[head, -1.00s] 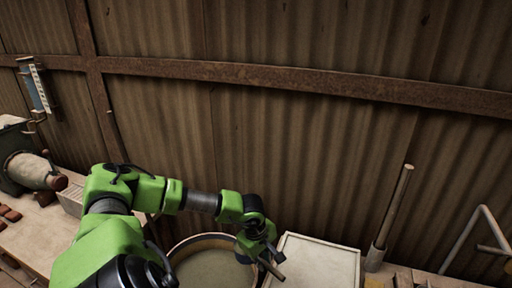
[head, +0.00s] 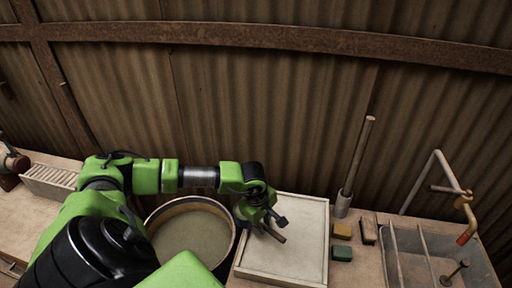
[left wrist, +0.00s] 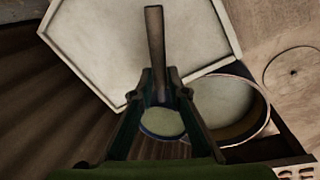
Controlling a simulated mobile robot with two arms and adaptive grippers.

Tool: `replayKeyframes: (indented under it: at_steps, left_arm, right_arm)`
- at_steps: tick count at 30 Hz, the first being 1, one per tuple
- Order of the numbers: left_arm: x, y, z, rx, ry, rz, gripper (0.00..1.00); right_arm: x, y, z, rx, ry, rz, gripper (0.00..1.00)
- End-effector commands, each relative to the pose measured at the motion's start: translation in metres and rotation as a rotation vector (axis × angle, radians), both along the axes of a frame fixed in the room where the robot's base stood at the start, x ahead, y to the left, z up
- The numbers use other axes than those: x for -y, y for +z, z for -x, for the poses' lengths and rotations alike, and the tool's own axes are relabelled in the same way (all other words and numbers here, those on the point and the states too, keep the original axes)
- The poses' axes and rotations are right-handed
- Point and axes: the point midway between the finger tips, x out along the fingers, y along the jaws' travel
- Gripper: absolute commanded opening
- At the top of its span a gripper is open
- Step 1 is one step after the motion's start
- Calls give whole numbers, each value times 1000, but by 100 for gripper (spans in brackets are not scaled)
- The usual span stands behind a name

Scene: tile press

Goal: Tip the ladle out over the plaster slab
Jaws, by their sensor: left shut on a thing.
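My left gripper (head: 264,216) is shut on the ladle's handle (head: 271,234) over the left part of the plaster slab (head: 312,240), a pale square with a raised rim. In the left wrist view the handle (left wrist: 155,45) points across the slab (left wrist: 95,40). The ladle's bowl (left wrist: 162,122) shows between the fingers with a grey-green fill, and it looks level. In the head view the bowl is hidden by the gripper. The round tub (head: 190,233) of grey-green slip stands left of the slab. My right gripper is not in view.
Right of the slab stand a pole in a holder (head: 358,165), a yellow block (head: 342,231), a green block (head: 341,253) and a sink (head: 435,255) with a tap (head: 466,220). A ribbed pale box (head: 50,182) is at the left. A corrugated wall closes the back.

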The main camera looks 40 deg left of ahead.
Motion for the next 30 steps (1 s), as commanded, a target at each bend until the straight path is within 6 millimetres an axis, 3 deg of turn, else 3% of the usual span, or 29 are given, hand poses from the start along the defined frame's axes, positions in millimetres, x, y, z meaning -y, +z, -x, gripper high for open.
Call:
replayKeyframes:
  at_steps: [30]
  left_arm:
    - [79,2,-41,3,-79,1,0]
  right_arm:
    - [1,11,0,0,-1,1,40]
